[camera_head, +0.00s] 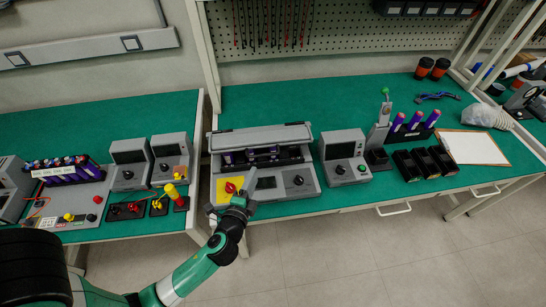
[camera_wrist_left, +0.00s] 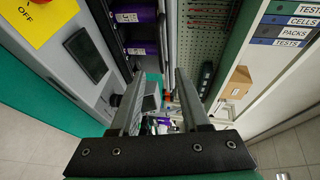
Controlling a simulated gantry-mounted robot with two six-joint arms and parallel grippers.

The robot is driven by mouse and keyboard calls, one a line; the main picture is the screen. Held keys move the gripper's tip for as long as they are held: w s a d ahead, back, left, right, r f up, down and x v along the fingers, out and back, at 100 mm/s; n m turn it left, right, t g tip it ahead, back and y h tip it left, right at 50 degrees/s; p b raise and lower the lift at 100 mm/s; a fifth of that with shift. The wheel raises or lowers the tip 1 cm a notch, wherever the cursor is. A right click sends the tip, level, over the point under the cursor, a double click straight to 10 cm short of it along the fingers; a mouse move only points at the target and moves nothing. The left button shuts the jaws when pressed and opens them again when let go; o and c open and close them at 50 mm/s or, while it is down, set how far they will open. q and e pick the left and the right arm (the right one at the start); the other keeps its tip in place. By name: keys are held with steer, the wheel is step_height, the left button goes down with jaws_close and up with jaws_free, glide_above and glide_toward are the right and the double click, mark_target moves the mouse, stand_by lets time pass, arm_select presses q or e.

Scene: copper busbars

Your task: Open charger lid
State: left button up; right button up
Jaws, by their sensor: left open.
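The charger (camera_head: 290,183) is a grey unit in the middle of the green bench, with a small screen, a black knob and a red button on a yellow plate (camera_head: 221,190). Its lid (camera_head: 262,136) is the long grey piece along the back. The dark bay in front of it shows purple packs (camera_head: 265,154), so the lid looks raised; how far I cannot tell. My left gripper (camera_head: 247,182) is open and empty at the charger's front left. In the left wrist view its fingers (camera_wrist_left: 160,78) straddle nothing clearly held; purple packs (camera_wrist_left: 137,30) show beside them.
Another instrument (camera_head: 345,160) stands close to the charger's right. Black bins (camera_head: 424,163) and a clipboard (camera_head: 472,147) lie farther right. The left bench (camera_head: 100,127) holds more devices, across a gap. A pegboard (camera_head: 345,28) rises behind.

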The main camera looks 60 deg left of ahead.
mark_target(263, 156)
arm_select(q)
steer(key=b+x, duration=0.1)
steer(key=x, duration=1)
steer(key=shift+w+a, duration=0.25)
steer(key=shift+a, duration=0.05)
jaws_close()
stand_by(0.9)
